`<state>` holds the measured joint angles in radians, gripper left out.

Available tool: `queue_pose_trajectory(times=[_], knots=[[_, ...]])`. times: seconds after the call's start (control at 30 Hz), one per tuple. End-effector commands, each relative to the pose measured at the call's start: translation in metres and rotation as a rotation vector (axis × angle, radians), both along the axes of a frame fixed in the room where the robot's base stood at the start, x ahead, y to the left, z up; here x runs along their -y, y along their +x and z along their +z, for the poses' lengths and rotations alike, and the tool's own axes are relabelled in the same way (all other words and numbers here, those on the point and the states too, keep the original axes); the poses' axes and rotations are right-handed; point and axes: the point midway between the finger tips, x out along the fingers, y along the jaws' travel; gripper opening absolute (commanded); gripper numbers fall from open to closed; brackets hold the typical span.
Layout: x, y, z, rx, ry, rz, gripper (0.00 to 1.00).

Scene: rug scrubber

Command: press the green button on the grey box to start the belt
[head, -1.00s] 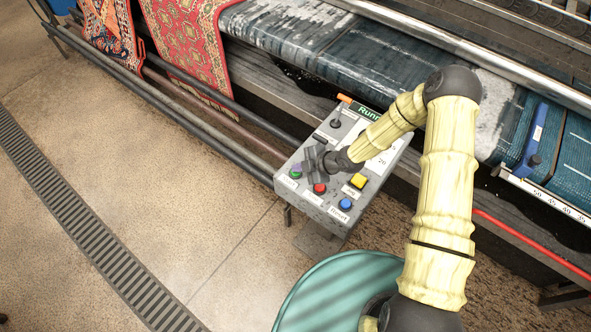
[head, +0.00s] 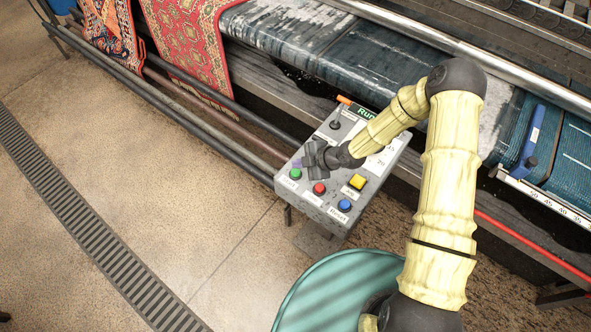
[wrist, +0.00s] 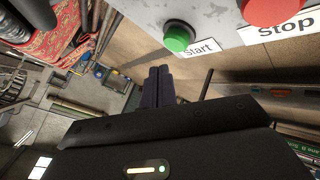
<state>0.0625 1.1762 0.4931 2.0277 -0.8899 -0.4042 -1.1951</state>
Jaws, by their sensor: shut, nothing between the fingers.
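The grey control box (head: 325,210) stands in front of the machine with its sloped face up. The round green button (head: 295,173) is at its lower left, above a "Start" label; it also shows large at the top of the wrist view (wrist: 178,36). My gripper (head: 299,162) is over the left side of the box, just above the green button in the picture and apart from it. In the wrist view the two dark fingers (wrist: 158,80) are together, with nothing between them, below the green button. The display (head: 366,113) shows green with "Run" readable; my arm hides the rest.
Beside the green button are a red Stop button (head: 319,188), a yellow button (head: 357,182) and a blue Reset button (head: 344,205). Metal rails and the belt with a dark blue rug (head: 285,30) lie behind. A teal round surface (head: 330,290) is in front.

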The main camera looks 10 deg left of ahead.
Motion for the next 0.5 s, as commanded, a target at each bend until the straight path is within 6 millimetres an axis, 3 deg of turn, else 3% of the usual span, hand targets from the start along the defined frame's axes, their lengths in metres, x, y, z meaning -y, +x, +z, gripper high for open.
queue_pose_trajectory(times=[0.3, 0.5], knots=[[0.000, 0.000, 0.029, 0.001, 0.000, 0.001, 0.00], [0.000, 0.000, 0.038, 0.000, 0.000, 0.000, 0.00]])
